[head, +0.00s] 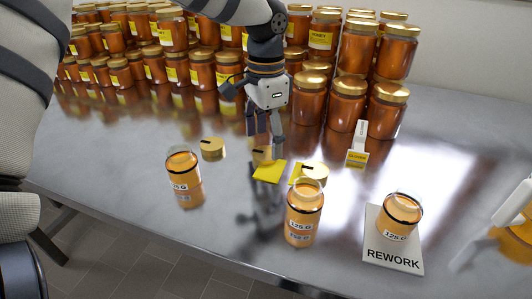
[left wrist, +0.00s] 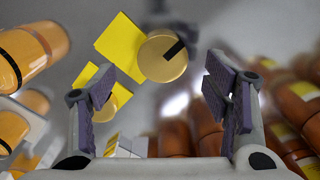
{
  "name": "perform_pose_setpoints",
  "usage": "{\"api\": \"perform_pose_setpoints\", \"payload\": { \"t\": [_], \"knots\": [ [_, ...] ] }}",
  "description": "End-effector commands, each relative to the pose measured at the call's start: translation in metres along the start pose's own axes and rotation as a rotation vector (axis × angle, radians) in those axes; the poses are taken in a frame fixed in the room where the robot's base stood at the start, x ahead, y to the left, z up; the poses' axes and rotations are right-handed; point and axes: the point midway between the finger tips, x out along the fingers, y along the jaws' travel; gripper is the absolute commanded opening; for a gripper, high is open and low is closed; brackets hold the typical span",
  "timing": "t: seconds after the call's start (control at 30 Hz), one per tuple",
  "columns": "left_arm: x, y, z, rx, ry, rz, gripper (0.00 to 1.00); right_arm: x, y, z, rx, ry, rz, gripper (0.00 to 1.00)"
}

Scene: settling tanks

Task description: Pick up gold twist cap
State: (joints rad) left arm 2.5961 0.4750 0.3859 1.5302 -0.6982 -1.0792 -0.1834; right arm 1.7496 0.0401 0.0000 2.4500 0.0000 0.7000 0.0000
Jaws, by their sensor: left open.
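A gold twist cap (head: 262,155) with a black strip lies on the metal table beside a yellow square. In the left wrist view this cap (left wrist: 163,56) shows just beyond my fingers, near the middle. My left gripper (head: 264,140) is open and points down over it; the gap between its fingers (left wrist: 158,85) is empty. A second gold cap (head: 212,149) lies to the left. A third gold cap (head: 315,172) lies to the right, by another yellow square.
Uncapped jars stand at the left (head: 183,177) and front middle (head: 303,213). Another jar (head: 402,215) stands on a white REWORK card (head: 393,259). Rows of capped amber jars (head: 347,101) line the back, close to my left arm. A small white sign (head: 358,146) stands right of the caps.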

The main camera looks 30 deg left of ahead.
Motion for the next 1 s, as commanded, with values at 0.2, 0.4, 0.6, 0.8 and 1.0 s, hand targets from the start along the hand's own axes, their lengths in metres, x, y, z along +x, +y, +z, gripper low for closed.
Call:
{"api": "perform_pose_setpoints", "payload": {
  "t": [0.2, 0.4, 0.6, 0.8, 1.0],
  "knots": [
    [0.030, -0.002, 0.001, -0.001, 0.001, 0.001, 0.70, 0.001, 0.000, 0.001, 0.000, -0.004, 0.000, 0.36],
    [0.030, -0.002, 0.001, 0.000, 0.002, -0.001, 0.70, 0.001, 0.000, 0.001, 0.000, -0.003, 0.000, 0.36],
    [0.030, -0.002, 0.001, 0.000, 0.002, -0.001, 0.33, 0.001, 0.000, 0.001, 0.000, -0.004, 0.000, 0.36],
    [0.030, -0.002, 0.001, 0.000, 0.001, -0.001, 0.33, 0.001, 0.000, 0.001, 0.000, -0.004, 0.000, 0.36],
    [0.024, -0.002, 0.001, -0.001, 0.003, -0.003, 0.33, 0.001, 0.000, 0.000, 0.000, -0.002, 0.000, 0.36]
  ]
}}
